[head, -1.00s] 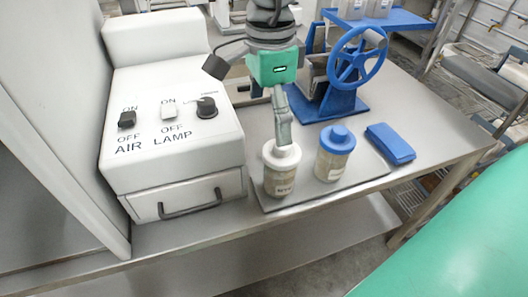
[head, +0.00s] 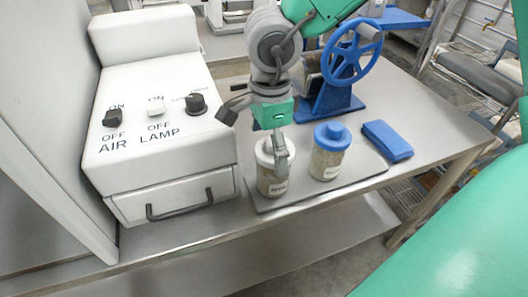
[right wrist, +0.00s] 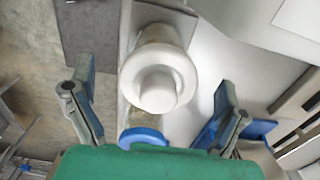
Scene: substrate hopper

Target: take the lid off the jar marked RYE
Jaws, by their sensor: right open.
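The jar marked RYE (head: 272,184) is clear, with grainy tan contents, and stands upright on a grey mat. Its white lid (head: 262,150) is on; from above in the right wrist view the lid (right wrist: 157,82) shows a round raised knob. My right gripper (head: 281,150) points down over this jar, and one finger hides part of the lid. In the right wrist view my right gripper (right wrist: 150,95) is open, its fingers wide apart with the lid between and beyond their tips. I cannot tell whether they touch it. My left gripper is out of view.
A jar with a blue lid (head: 332,137) stands close to the right. Behind is a blue handwheel (head: 352,55). A white switch box (head: 165,110) with a drawer stands to the left.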

